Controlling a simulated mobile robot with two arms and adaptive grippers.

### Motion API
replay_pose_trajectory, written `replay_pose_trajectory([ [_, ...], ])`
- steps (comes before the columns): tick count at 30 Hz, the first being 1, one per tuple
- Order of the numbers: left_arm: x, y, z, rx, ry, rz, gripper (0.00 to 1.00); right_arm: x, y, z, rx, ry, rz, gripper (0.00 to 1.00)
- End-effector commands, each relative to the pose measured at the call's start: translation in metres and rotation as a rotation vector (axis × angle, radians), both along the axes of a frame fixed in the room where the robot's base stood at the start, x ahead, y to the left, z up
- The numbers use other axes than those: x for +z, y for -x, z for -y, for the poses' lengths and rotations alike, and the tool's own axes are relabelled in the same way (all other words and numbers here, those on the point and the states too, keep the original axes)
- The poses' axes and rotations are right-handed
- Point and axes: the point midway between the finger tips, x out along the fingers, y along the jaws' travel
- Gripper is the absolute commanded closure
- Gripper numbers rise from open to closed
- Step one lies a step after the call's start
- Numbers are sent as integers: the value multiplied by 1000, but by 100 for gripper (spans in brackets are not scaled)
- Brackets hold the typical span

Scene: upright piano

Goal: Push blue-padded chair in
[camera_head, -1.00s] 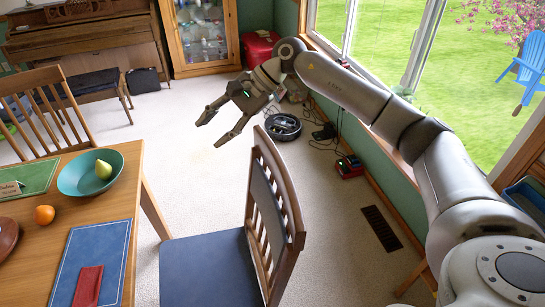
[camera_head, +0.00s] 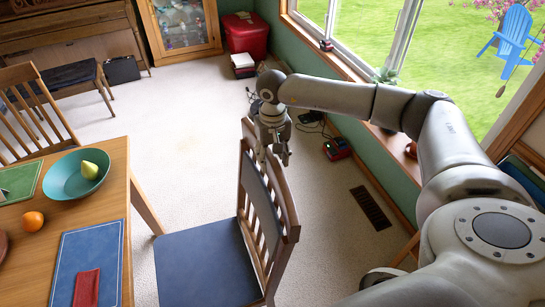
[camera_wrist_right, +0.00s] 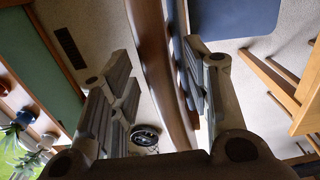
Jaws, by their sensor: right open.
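The blue-padded chair (camera_head: 205,268) stands upright on the carpet to the right of the wooden table (camera_head: 118,185). Its seat faces the table, and a strip of carpet shows between seat and table edge. My right gripper (camera_head: 273,158) points down at the far part of the chair's wooden backrest, with its fingers open. In the right wrist view the backrest rail (camera_wrist_right: 160,75) runs between the two spread fingers (camera_wrist_right: 162,90), and the blue seat (camera_wrist_right: 235,15) shows at the top. I cannot tell whether a finger touches the rail. My left gripper is not in view.
A teal bowl with a pear (camera_head: 72,182), an orange (camera_head: 32,221) and a blue placemat (camera_head: 75,255) with a red napkin lie on the table. A red device (camera_head: 337,148) and a floor vent (camera_head: 370,208) are by the window wall. Carpet beyond the chair is clear.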

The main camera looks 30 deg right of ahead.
Motion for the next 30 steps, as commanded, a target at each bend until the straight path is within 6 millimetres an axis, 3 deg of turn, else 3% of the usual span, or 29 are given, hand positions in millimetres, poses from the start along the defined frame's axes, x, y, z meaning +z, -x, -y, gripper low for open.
replay_pose_trajectory([
  [6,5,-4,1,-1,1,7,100,-15,0,0,0,1,0,55],
  [14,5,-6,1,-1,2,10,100,-16,0,0,0,0,0,55],
  [24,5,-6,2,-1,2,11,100,-16,0,0,0,0,0,99],
  [30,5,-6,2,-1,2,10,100,-16,0,0,0,0,0,100],
])
